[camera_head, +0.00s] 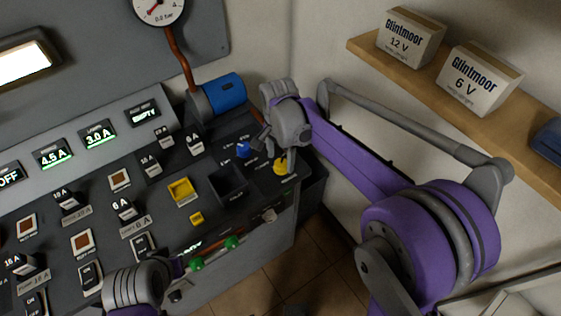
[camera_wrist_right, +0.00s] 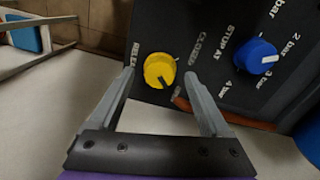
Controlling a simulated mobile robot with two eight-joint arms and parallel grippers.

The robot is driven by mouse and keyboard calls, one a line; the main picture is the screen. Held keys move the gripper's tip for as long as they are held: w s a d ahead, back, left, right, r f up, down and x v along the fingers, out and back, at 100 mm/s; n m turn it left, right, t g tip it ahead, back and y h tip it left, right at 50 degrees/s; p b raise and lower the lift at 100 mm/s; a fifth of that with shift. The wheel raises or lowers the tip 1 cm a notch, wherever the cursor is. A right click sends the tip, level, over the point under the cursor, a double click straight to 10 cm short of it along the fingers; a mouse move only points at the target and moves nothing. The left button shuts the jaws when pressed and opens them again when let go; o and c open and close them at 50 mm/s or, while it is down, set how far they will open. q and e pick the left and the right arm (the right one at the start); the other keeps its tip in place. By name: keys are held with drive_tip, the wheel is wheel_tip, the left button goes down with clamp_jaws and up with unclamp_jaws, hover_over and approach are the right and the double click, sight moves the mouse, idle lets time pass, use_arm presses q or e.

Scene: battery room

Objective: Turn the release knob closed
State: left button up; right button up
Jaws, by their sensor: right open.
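The release knob is yellow, and it shows in the right wrist view (camera_wrist_right: 159,68) on a dark panel, with "RELEASE" lettering on its left and "CLOSED" on its upper right. A small dark mark shows on its face; I cannot tell which setting it points at. It also shows in the head view (camera_head: 281,168), partly hidden by my right gripper (camera_head: 274,150). In the right wrist view the fingers of this gripper (camera_wrist_right: 159,76) are spread on either side of the knob, with nothing held. My left gripper (camera_head: 172,290) is low in the head view; its jaws are unclear.
A blue knob (camera_wrist_right: 256,57) with bar markings sits beside the yellow one. The sloping console (camera_head: 100,200) carries several switches and displays. A blue cylinder (camera_head: 223,94) and copper pipe stand behind. A wooden shelf (camera_head: 460,95) with boxes is on the right wall.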

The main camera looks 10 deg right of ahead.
drive_tip(key=shift+f, duration=1.05)
clamp_jaws()
